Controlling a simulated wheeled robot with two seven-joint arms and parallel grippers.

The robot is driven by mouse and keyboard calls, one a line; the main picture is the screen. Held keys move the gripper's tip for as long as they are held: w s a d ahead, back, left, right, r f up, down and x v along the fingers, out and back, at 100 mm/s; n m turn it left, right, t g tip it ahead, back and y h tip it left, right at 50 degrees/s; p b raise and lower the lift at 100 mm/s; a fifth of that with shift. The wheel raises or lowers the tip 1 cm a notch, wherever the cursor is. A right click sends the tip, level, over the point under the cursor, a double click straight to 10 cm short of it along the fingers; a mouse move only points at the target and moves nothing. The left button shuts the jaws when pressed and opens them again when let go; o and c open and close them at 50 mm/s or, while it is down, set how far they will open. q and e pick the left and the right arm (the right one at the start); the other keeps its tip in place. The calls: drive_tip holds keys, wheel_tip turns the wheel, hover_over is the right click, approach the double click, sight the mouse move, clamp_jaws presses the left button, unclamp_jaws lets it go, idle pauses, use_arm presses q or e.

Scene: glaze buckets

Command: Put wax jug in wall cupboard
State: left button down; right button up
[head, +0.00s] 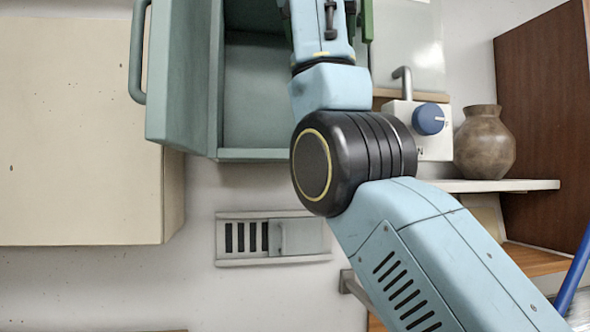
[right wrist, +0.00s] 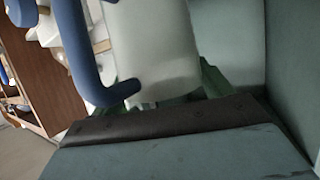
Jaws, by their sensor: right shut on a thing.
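The wall cupboard (head: 226,153) is teal and stands open at the top of the head view, its door (head: 180,70) and curved handle (head: 137,55) at the left. My right arm reaches up across its right part. The jug (right wrist: 155,55) shows in the right wrist view as a pale body with a thick blue handle (right wrist: 85,55). My right gripper (right wrist: 168,95) is shut on it, with green finger parts partly hidden. Teal walls lie close at its right. My arm hides the jug in the head view, so its depth inside the cupboard is unclear. My left gripper is out of view.
A cream cabinet (head: 80,130) hangs left of the open door. A brown vase (head: 485,145) and a white box with a blue knob (head: 429,119) stand on a shelf (head: 515,186) at the right. A vent plate (head: 272,238) is below. A brown panel (head: 545,110) borders the right.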

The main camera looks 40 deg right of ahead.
drive_tip(key=shift+s+f+b, duration=0.2)
drive_tip(key=shift+f+b, duration=0.15)
drive_tip(key=shift+f, duration=0.25)
drive_tip(key=shift+w, duration=0.1)
drive_tip(key=shift+w+d+r+p, duration=0.1)
drive_tip(key=shift+w+d+p, duration=0.1)
drive_tip(key=shift+p, duration=0.1)
drive_tip(key=w+d+p, duration=0.5)
drive_tip(key=w+p, duration=0.1)
drive_tip(key=w, duration=0.2)
drive_tip(key=w+d+p, duration=0.4)
drive_tip(key=w+p, duration=0.2)
drive_tip(key=w, duration=0.3)
wheel_tip(320, 180, down, 7)
drive_tip(key=shift+d+b, duration=0.15)
drive_tip(key=shift+b, duration=0.2)
